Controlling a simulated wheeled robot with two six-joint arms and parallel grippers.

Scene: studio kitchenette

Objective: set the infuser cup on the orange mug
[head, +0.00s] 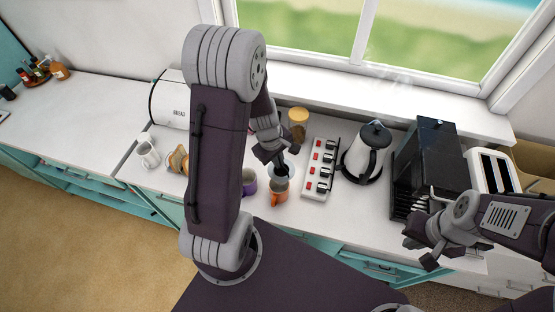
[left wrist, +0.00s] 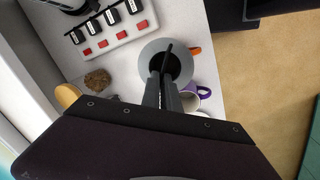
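The orange mug (head: 279,198) stands on the counter; in the left wrist view only its orange handle (left wrist: 195,50) shows past the infuser cup. The infuser cup (left wrist: 149,55) is a pale grey ring with a dark hollow. In the head view the infuser cup (head: 291,169) shows just behind and above the mug's rim, partly hidden by my gripper. My left gripper (head: 278,171) is closed on the infuser cup's near side, its fingers close together in the left wrist view (left wrist: 163,85). I cannot tell whether cup and mug touch. My right gripper (head: 421,252) is open and empty at the right.
A purple mug (head: 249,182) stands close left of the orange mug. A power strip with red switches (head: 318,170) lies to the right, then a kettle (head: 364,155) and a black rack (head: 420,160). A jar (head: 298,125) stands behind. A white jug (head: 148,154) is further left.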

